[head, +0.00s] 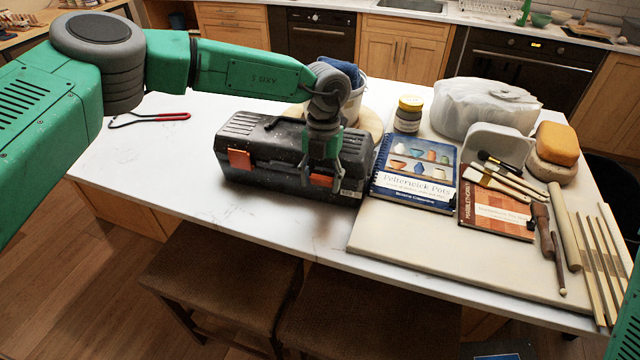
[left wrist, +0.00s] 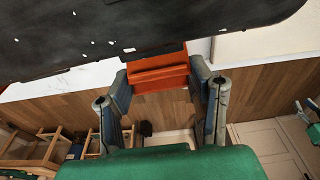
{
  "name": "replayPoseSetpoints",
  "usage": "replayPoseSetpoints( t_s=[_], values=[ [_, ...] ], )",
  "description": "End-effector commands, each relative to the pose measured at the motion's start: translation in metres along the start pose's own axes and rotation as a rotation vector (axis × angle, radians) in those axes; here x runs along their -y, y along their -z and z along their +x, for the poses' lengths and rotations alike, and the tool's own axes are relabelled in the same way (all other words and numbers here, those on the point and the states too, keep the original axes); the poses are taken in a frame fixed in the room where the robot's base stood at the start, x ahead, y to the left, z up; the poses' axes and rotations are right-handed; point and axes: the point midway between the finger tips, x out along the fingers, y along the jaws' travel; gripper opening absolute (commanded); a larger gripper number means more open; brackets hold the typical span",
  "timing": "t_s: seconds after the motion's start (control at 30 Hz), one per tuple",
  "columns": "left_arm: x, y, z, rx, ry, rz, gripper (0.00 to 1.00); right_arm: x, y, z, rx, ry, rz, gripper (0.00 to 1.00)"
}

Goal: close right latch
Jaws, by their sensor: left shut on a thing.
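A black toolbox (head: 262,140) with white specks stands on the white table, its front facing me. Its left latch (head: 238,160) is orange and sits on the front face. The orange right latch (head: 320,180) is partly hidden by my left gripper (head: 322,166), which reaches down over the box from above. In the left wrist view the right latch (left wrist: 158,76) sits between the two fingers of the left gripper (left wrist: 160,84), which is shut on it. I cannot tell whether the latch is fully flat against the box.
A blue pottery book (head: 415,170) lies on a pale board (head: 420,235) close to the box's right side. A jar (head: 408,115) and a wrapped clay block (head: 485,107) stand behind. A red-handled tool (head: 150,118) lies at left. Stools (head: 220,285) stand in front.

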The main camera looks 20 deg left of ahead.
Motion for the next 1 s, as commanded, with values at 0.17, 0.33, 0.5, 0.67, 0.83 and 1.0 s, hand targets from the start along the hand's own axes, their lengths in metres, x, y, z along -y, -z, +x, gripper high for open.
replayPoseSetpoints(
  t_s=[0.17, 0.33, 0.5, 0.67, 0.83, 1.0],
  values=[
    [0.001, -0.006, -0.002, -0.137, 0.0, -0.002, 0.2, 0.0, -0.001, 0.011, 0.0, 0.0, 0.0, 0.26],
    [0.001, -0.009, -0.003, -0.23, 0.0, 0.0, 0.2, 0.0, -0.001, 0.023, 0.0, 0.0, 0.0, 0.26],
    [0.001, -0.012, -0.004, -0.299, 0.0, 0.0, 0.2, 0.0, -0.002, 0.034, 0.0, 0.0, 0.0, 0.26],
    [0.001, -0.014, -0.006, -0.347, -0.002, -0.001, 0.2, 0.0, -0.002, 0.042, 0.0, 0.0, 0.0, 0.26],
    [0.001, -0.015, -0.006, -0.384, -0.001, -0.001, 0.2, 0.0, -0.003, 0.048, 0.0, 0.0, 0.0, 0.26],
    [0.001, -0.016, -0.007, -0.403, -0.002, 0.0, 0.2, 0.0, -0.003, 0.051, 0.0, 0.0, 0.0, 0.26]
  ],
)
